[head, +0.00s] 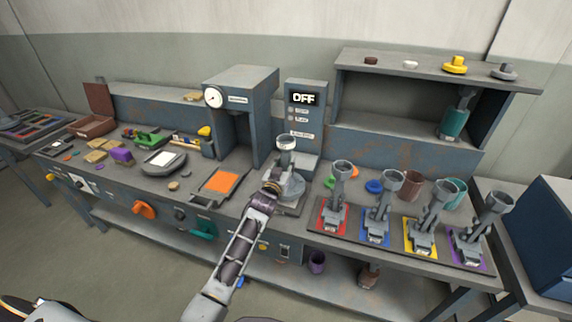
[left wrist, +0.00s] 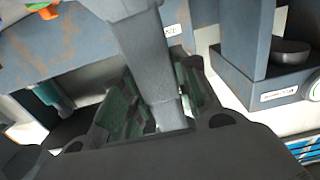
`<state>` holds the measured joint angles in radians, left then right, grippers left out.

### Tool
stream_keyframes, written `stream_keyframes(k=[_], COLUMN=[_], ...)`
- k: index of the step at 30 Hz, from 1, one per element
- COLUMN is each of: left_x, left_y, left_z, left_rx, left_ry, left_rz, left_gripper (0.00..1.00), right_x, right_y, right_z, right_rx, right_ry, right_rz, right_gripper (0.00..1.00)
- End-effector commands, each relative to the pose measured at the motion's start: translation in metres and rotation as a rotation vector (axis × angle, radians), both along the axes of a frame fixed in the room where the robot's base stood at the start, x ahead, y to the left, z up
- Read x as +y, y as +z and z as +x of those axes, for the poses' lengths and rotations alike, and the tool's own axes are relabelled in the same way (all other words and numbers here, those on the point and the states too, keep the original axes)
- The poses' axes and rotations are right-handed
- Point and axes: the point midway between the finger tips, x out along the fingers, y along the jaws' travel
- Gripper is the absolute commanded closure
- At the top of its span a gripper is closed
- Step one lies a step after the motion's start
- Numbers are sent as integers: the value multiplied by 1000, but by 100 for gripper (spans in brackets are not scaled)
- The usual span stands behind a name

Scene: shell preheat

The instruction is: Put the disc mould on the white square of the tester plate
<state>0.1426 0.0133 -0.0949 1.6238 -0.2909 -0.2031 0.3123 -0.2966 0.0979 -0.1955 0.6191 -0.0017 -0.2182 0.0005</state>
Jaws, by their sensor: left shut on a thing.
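The white square looks bare. My left gripper (head: 274,186) is in front of the OFF unit, right of the tester plate. It is shut on a grey mould (head: 287,143) with a cup-shaped top. In the left wrist view the mould's grey stem (left wrist: 148,60) runs between the fingers. I cannot tell for sure that this is the disc mould, nor whether its lower end touches the base below. My right gripper is not in view.
An orange square plate (head: 222,181) lies between the tester plate and my left gripper. The OFF unit (head: 304,118) and a tall gauge press (head: 240,88) stand behind. Several similar cup-topped tools stand on coloured squares at right, such as one on red (head: 326,222).

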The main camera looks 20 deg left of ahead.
Motion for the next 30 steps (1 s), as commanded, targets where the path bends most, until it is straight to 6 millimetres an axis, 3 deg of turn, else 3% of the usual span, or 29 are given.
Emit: stream_keyframes(k=[8, 9, 14, 30], left_x=[0, 0, 0, 0], left_y=[0, -3, -2, 0], left_z=[0, 0, 0, -3], left_rx=[-4, 1, 1, 1], left_ry=[0, 0, 0, 0], left_rz=[0, 0, 0, 0], left_gripper=[100, 69, 48, 48], right_x=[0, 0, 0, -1], right_y=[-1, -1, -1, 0], right_z=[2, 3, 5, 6], right_rx=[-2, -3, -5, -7], right_ry=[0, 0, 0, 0], right_rz=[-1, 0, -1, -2], right_gripper=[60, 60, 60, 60])
